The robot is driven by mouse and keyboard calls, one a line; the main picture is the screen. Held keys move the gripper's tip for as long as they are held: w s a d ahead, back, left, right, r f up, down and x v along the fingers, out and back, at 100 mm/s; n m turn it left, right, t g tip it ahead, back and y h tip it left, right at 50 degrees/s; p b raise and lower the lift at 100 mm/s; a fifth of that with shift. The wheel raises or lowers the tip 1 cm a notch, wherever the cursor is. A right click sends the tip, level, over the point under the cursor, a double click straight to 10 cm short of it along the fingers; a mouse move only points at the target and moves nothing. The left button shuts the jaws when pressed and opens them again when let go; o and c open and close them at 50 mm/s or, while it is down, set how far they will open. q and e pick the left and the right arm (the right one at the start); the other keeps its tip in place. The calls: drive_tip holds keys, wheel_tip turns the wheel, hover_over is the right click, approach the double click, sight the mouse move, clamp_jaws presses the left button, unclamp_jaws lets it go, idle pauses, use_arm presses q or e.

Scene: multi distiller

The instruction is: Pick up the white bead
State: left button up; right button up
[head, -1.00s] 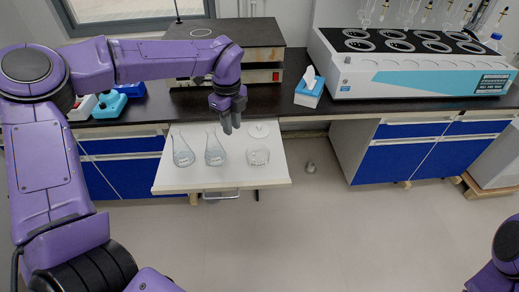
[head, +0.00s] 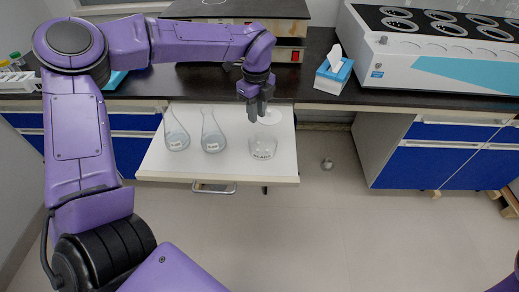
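I cannot make out a white bead; it may be too small or hidden by my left gripper. A white round dish (head: 272,117) lies on the pulled-out white shelf (head: 222,172), partly covered by my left gripper (head: 256,115). This gripper points down above the dish, its two dark fingers slightly apart, with nothing visible between them. A glass beaker (head: 263,148) with a label stands just in front of the dish. My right gripper is not in view; only a bit of my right arm shows at the lower right corner.
Two glass flasks, a left one (head: 176,136) and a right one (head: 212,136), stand on the shelf left of the beaker. A tissue box (head: 333,75) and a white multi-place heater (head: 430,65) stand on the dark counter (head: 320,105).

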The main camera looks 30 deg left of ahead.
sight(259, 142)
use_arm(q)
drive_tip(key=f, duration=0.3)
drive_tip(key=f+p, duration=0.1)
drive_tip(key=f, duration=0.5)
drive_tip(key=shift+s+d+f, duration=0.2)
drive_tip(key=shift+d, duration=0.2)
drive_tip(key=shift+f, duration=0.45)
clamp_jaws()
